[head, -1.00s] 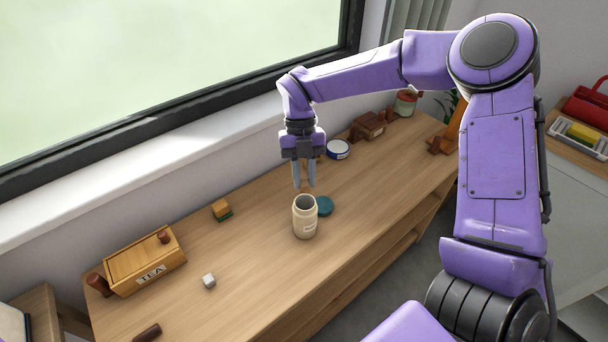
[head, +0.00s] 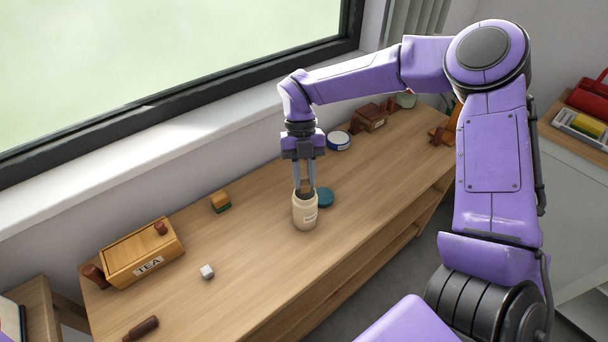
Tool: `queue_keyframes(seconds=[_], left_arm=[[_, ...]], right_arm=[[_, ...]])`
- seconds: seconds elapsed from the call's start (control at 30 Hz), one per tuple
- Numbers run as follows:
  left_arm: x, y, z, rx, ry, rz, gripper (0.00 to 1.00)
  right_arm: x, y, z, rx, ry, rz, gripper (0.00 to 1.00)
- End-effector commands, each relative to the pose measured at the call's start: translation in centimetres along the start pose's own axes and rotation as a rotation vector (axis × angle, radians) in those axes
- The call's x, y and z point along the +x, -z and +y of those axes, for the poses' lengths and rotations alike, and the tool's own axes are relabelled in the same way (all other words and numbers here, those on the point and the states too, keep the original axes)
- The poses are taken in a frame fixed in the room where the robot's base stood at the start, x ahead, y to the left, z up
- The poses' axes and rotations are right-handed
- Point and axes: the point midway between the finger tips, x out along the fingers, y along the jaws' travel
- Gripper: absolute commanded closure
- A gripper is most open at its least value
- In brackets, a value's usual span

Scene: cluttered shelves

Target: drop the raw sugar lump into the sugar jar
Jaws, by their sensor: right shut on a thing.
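The sugar jar (head: 304,214) is a cream, open-topped jar with a label, upright on the wooden table. My right gripper (head: 306,188) points straight down over it, with its fingertips at the jar's mouth. It is shut on a small brownish lump, the raw sugar lump, which barely shows between the fingertips. I cannot tell how far the lump is inside the rim. A white cube (head: 207,272) lies apart on the table to the left. My left gripper is out of view.
A teal lid (head: 324,197) lies just right of the jar. The table left of the jar is mostly clear.

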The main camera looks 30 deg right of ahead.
Motion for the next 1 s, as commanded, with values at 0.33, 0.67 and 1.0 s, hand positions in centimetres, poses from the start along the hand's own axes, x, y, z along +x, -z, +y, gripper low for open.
queue_keyframes(seconds=[0.33, 0.67, 1.0], left_arm=[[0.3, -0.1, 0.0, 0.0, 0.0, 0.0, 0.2], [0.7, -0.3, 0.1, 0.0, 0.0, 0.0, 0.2], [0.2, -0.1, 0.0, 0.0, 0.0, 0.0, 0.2]], right_arm=[[0.5, -0.2, 0.0, 0.0, 0.0, 0.0, 1.0], [1.2, -0.5, 0.0, -0.001, 0.001, -0.001, 1.0], [0.8, -0.3, 0.0, 0.001, -0.001, 0.001, 1.0]])
